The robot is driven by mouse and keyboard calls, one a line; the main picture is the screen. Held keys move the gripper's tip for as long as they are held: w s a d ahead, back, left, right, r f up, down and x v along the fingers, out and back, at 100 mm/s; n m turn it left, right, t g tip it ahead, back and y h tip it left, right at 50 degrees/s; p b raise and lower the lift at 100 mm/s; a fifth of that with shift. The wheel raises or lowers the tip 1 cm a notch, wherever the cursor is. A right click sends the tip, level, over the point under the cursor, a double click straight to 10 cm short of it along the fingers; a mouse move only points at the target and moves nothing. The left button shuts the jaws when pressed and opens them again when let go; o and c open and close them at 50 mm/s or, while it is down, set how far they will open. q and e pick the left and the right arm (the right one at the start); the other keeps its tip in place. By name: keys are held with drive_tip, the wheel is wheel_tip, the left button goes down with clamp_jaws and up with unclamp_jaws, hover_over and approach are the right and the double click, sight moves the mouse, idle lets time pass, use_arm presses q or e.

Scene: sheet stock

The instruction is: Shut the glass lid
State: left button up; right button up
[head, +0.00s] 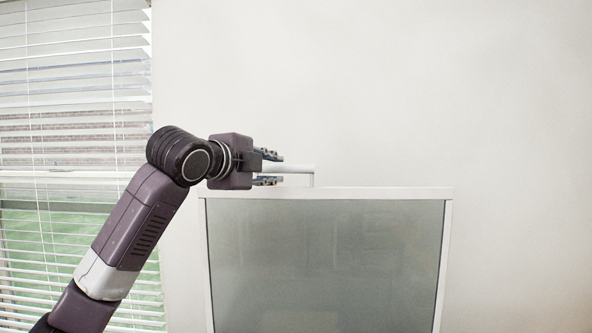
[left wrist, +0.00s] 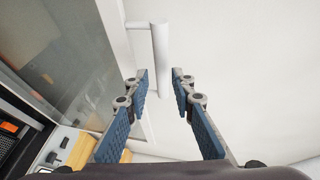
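The glass lid (head: 325,265) stands raised, a grey glass pane in a white frame, in the lower middle of the head view. It also shows at the left of the left wrist view (left wrist: 62,60). A white bar handle (head: 298,169) sticks up from its top edge. My left gripper (head: 269,168) is at the handle's left end, one finger above and one below. In the left wrist view the handle (left wrist: 159,50) runs between the open fingers (left wrist: 160,78), with a gap visible on each side. My right gripper is not in view.
A window with white blinds (head: 70,110) is at the left, behind my left arm. A plain pale wall (head: 430,90) fills the back. Black, orange and yellowish items (left wrist: 75,150) show below the lid in the left wrist view.

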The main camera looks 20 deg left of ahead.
sight(284, 167)
use_arm(q)
drive_tip(key=shift+w+d+r+p, duration=0.1)
drive_tip(key=shift+w+d+p, duration=0.05)
drive_tip(key=shift+w+p, duration=0.25)
drive_tip(key=p+x, duration=0.2)
drive_tip(key=x, duration=0.1)
drive_tip(key=shift+w+r+p, duration=0.1)
drive_tip(key=shift+w+p, duration=0.2)
drive_tip(key=shift+p, duration=0.1)
drive_tip(key=shift+f+x, duration=0.25)
drive_tip(key=shift+x, duration=0.8)
drive_tip(key=shift+w, duration=0.1)
drive_tip(key=shift+s, duration=0.25)
clamp_jaws()
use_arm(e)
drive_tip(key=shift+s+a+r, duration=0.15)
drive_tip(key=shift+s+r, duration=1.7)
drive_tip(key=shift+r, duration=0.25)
